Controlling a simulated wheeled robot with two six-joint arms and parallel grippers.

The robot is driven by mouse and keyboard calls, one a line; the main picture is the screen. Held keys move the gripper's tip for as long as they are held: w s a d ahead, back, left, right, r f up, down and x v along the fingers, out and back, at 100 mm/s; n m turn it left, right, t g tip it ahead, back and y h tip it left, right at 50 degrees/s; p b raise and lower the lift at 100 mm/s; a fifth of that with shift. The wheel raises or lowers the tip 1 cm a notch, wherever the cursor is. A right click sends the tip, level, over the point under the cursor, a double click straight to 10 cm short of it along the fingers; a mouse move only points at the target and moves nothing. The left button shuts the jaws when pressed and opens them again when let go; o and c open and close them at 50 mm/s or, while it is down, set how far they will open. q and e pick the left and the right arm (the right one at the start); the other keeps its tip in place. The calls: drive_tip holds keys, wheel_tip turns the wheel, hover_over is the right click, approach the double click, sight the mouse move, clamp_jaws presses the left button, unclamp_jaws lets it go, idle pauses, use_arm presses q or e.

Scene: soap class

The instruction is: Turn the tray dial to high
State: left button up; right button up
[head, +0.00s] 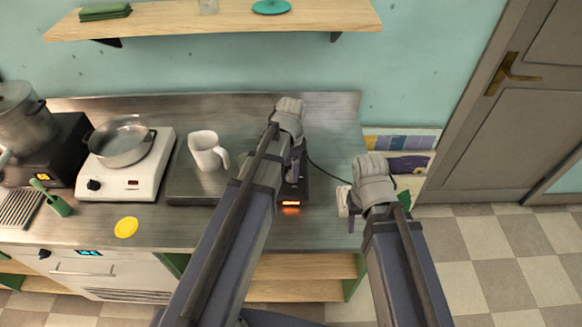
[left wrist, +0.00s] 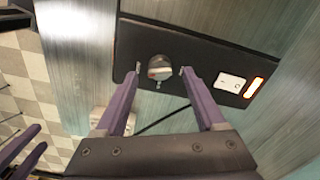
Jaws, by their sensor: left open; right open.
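The dark tray (head: 185,188) lies flat on the steel counter, and its right end shows past my left arm with an orange light on its front edge. In the left wrist view, the tray's black panel (left wrist: 203,70) carries a grey round dial (left wrist: 160,67), whose setting I cannot read. My left gripper (head: 294,170) is over the panel. Its open fingers (left wrist: 160,73) stand on either side of the dial, with gaps visible, not shut on it. The dial is hidden in the head view. My right gripper (head: 346,203) is open and empty beyond the counter's right end.
A white mug (head: 206,151) stands on the tray. A white hotplate (head: 130,175) with a pan (head: 120,143) is left of it. The panel has a white switch (left wrist: 230,81) and an orange light (left wrist: 254,88). A yellow disc (head: 126,227) lies at the front.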

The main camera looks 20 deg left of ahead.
use_arm(q)
wheel_tip(320, 180, up, 6)
drive_tip(key=p, duration=0.4)
drive_tip(key=shift+f+p, duration=0.2)
drive_tip(key=shift+p, duration=0.15)
drive_tip(key=shift+f, duration=0.1)
drive_tip(key=s+d+n+y, duration=0.1)
drive_tip(key=s+d+n, duration=0.6)
drive_tip(key=s+d, duration=0.4)
drive_tip(key=shift+s, duration=1.55)
